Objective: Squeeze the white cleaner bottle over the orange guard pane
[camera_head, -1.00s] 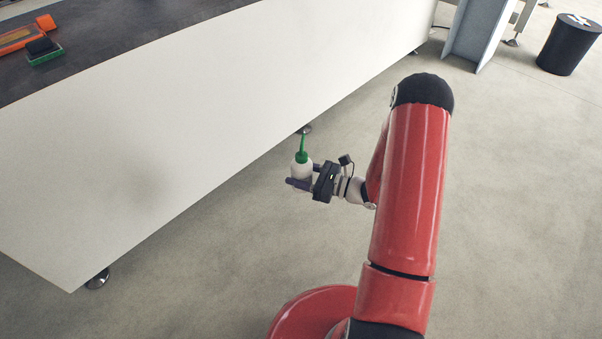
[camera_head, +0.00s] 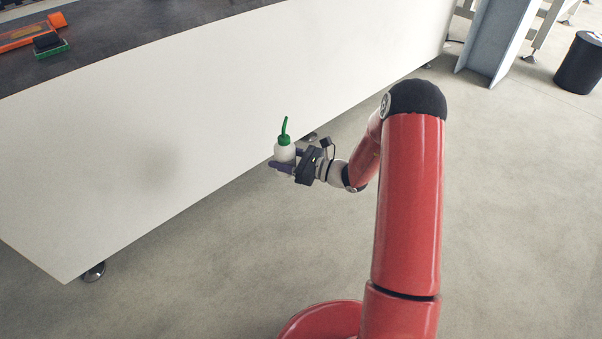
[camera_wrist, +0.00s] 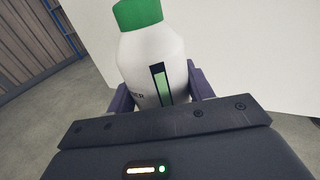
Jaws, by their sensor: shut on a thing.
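The white cleaner bottle (camera_head: 285,153) has a green cap and a thin green spout that points up. My gripper (camera_head: 281,166) is shut on the bottle's body and holds it nearly upright, in front of the white side panel of the bench. The wrist view shows the bottle (camera_wrist: 152,62) between the two fingers, with part of a dark label and a green stripe; its spout is out of that frame. An orange frame-like thing (camera_head: 22,36) lies on the dark bench top at the upper left, cut by the picture edge; I cannot tell whether it is the guard pane.
A green tray with a dark block (camera_head: 47,43) sits beside the orange thing on the bench top (camera_head: 130,45). The bench's white side panel (camera_head: 180,130) is close behind the bottle. A black bin (camera_head: 580,65) stands at the far right. The floor on the right is mostly clear.

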